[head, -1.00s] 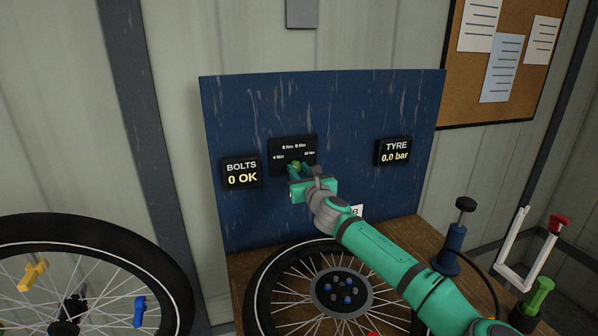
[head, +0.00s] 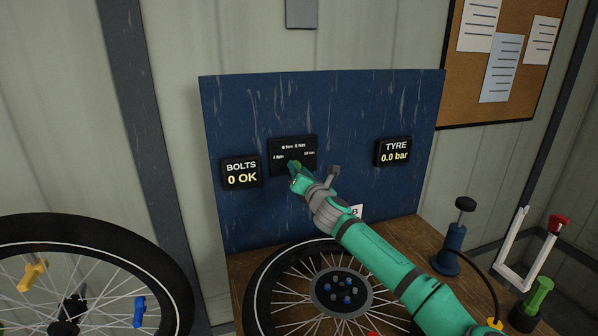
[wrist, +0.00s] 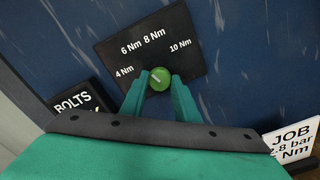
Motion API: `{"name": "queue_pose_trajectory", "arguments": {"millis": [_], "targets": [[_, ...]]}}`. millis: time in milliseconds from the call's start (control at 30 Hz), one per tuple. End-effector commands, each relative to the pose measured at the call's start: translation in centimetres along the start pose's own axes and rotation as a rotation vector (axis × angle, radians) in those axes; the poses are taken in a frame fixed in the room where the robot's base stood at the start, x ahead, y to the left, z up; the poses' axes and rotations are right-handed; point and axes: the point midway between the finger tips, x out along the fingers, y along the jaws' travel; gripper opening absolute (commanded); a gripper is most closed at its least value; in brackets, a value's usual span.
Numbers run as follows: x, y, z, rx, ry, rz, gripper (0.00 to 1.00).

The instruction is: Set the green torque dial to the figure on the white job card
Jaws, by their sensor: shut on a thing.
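The green torque dial (wrist: 159,79) sits on a black scale plate (wrist: 178,29) marked 4, 6, 8 and 10 Nm. A pale line on the dial seems to point to the upper left in the wrist view, toward the 4 to 6 Nm side; its exact setting is hard to tell. My gripper (wrist: 160,84) is shut on the dial, one finger on each side. In the head view my gripper (head: 295,166) covers most of the dial. The white job card (wrist: 288,147) shows "JOB", "2.8 bar" and "Nm"; the Nm figure is cut off. My arm hides most of it in the head view (head: 357,211).
The BOLTS display (head: 241,173) reads 0 OK, left of the scale plate. The TYRE display (head: 394,151) reads 0.0 bar, to the right. A wheel (head: 272,270) lies on the wooden bench below. A blue pump (head: 450,250) stands at the bench's right.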

Motion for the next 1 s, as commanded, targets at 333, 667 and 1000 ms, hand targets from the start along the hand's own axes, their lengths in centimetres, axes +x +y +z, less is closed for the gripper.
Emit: {"name": "queue_pose_trajectory", "arguments": {"millis": [333, 667, 1000], "targets": [[-0.02, -0.10, -0.01, 0.017, 0.000, -0.002, 0.06], [-0.01, -0.07, 0.00, 0.015, 0.000, -0.001, 0.47], [-0.96, -0.07, 0.02, 0.015, 0.000, 0.000, 0.47]]}}
